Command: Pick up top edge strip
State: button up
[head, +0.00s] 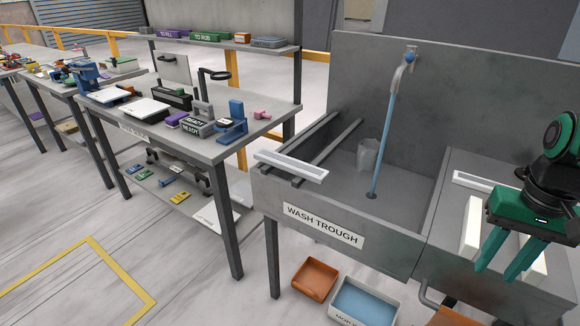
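A long white strip (486,182) lies along the far edge of the grey slab top (446,245) at the right; its right end is close to my arm in the picture. Two more white strips, a left one (469,226) and a right one (537,262), lie lengthwise on the same top. My gripper (497,273), with green fingers, points down in front of these two strips and partly hides the right one. Its fingers are apart with nothing seen between them. I cannot tell its height above the top.
Another white strip (291,165) rests across the left rim of the wash trough (395,235). A cluttered bench (215,148) stands left.

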aim_at(317, 175)
jog(key=z, duration=2.45)
jog(key=k, duration=1.2)
jog(key=u, duration=1.35)
jog(key=i, duration=1)
jog(key=z, duration=0.05)
